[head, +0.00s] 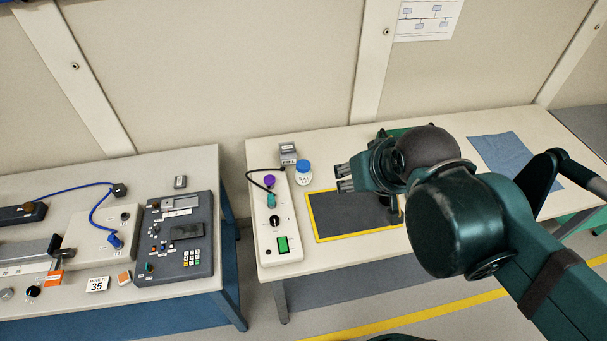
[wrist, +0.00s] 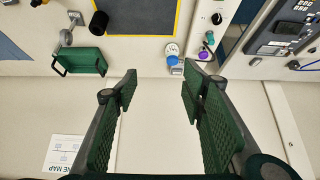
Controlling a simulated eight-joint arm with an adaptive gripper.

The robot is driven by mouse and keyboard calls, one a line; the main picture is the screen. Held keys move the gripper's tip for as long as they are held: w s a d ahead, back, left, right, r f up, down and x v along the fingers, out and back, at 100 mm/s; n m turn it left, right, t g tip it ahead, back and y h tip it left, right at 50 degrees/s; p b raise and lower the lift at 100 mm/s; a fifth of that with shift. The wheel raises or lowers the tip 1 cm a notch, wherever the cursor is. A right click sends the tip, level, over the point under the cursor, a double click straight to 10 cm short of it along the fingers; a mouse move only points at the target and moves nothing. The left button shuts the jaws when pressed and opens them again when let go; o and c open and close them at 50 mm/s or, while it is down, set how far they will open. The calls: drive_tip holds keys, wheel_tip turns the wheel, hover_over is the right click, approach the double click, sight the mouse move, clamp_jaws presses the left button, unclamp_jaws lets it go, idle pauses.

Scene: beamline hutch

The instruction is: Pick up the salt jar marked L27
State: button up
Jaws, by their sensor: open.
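A small white jar with a blue lid (head: 303,174) stands on the right-hand table, between the white switch panel and the yellow-edged mat. Its label shows lettering too small to read surely, so I cannot confirm L27. The jar also shows in the wrist view (wrist: 172,49), beyond the fingertips and a little right of centre. My gripper (head: 343,178) is open and empty, to the right of the jar in the head view and apart from it. In the wrist view, its two green padded fingers (wrist: 158,86) are spread with nothing between them.
The white switch panel (head: 275,240) with purple and teal plugs is left of the jar. A small grey box (head: 288,153) stands just behind it. The dark mat (head: 350,222) lies to its right. The wrist view shows a green tray (wrist: 85,62) and a black cylinder (wrist: 98,23).

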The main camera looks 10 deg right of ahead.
drive_tip(key=o, duration=0.5)
drive_tip(key=shift+c, duration=0.2)
drive_tip(key=shift+w, duration=0.1)
drive_tip(key=n+g+b, duration=0.2)
drive_tip(key=n+g, duration=0.4)
drive_tip(key=n, duration=0.9)
hover_over(303, 164)
drive_tip(key=s+d, duration=0.2)
drive_tip(key=s, duration=0.5)
wheel_tip(303, 164, down, 14)
drive_tip(key=f, duration=0.1)
drive_tip(key=w+f+n, duration=0.1)
drive_tip(key=w+f, duration=0.1)
drive_tip(key=f, duration=0.1)
drive_tip(key=w+a+f+n, duration=0.1)
drive_tip(key=w+f, duration=0.1)
drive_tip(key=f, duration=0.2)
drive_tip(key=w+a+f+n+g+b, duration=0.1)
drive_tip(key=w+f+n, duration=0.1)
drive_tip(key=f, duration=0.1)
drive_tip(key=shift+w+f, duration=0.3)
drive_tip(key=shift+f, duration=0.05)
drive_tip(key=shift+w+f, duration=0.1)
drive_tip(key=shift+f, duration=0.35)
